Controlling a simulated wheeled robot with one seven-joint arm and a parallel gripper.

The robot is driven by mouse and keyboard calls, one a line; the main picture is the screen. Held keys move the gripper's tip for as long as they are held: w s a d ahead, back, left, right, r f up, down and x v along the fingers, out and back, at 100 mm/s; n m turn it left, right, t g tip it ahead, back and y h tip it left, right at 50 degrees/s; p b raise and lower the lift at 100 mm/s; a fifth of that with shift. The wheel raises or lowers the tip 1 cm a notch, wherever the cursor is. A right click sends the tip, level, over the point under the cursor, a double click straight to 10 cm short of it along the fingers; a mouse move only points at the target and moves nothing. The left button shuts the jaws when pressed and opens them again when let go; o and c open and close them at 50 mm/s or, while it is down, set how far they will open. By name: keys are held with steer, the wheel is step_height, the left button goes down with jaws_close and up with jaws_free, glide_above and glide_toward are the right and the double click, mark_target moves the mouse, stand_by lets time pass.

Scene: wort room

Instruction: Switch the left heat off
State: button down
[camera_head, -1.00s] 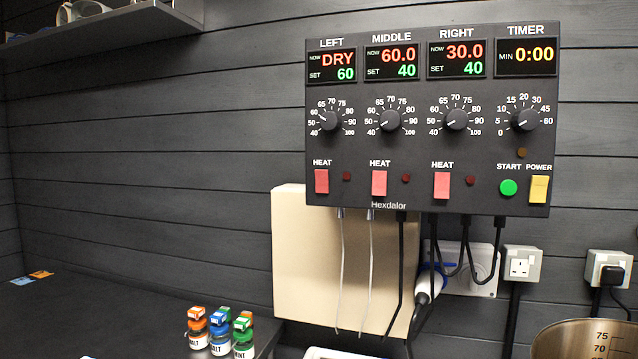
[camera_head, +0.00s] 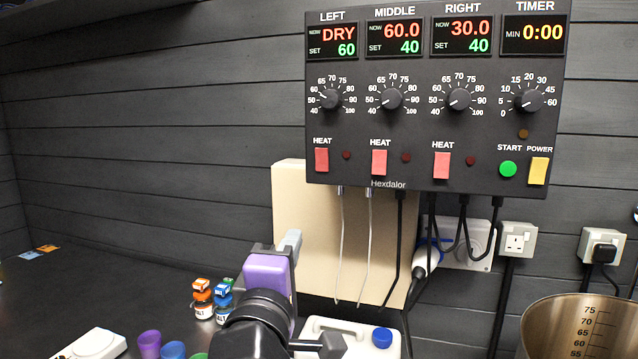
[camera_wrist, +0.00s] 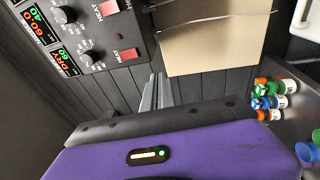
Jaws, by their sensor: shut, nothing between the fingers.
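The black control panel (camera_head: 470,120) hangs on the dark plank wall, with sections marked LEFT, MIDDLE, RIGHT and TIMER. The left red HEAT switch (camera_head: 321,160) sits under the left dial (camera_head: 331,98), with a dark red lamp (camera_head: 347,155) beside it. The left display (camera_head: 332,41) reads DRY, set 60. The left switch also shows in the wrist view (camera_wrist: 128,55), where the panel appears turned. My gripper (camera_head: 291,240), purple-bodied with grey fingers, is shut and empty. It is below and left of the panel, apart from the switch. The fingers also show in the wrist view (camera_wrist: 155,93).
A beige board (camera_head: 300,205) with hanging probes and cables is below the panel. Small capped bottles (camera_head: 203,300), a white container with a blue cap (camera_head: 382,338) and coloured cups (camera_head: 150,344) are low in view. A metal pot (camera_head: 580,325) stands at right.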

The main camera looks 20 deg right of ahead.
mark_target(324, 153)
step_height(324, 153, up, 10)
steer(key=s+m+g+h, duration=0.1)
steer(key=g+h, duration=0.1)
steer(key=shift+s+a+f+m, duration=0.15)
steer(key=shift+m, duration=0.25)
steer(key=p+x, duration=0.4)
steer(key=x, duration=1)
steer(key=shift+r, duration=0.25)
steer(key=shift+d+r+p, duration=0.25)
steer(key=shift+d+p, duration=0.1)
steer(key=shift+p, duration=0.15)
steer(key=shift+a+f, duration=0.15)
steer(key=shift+f, duration=0.05)
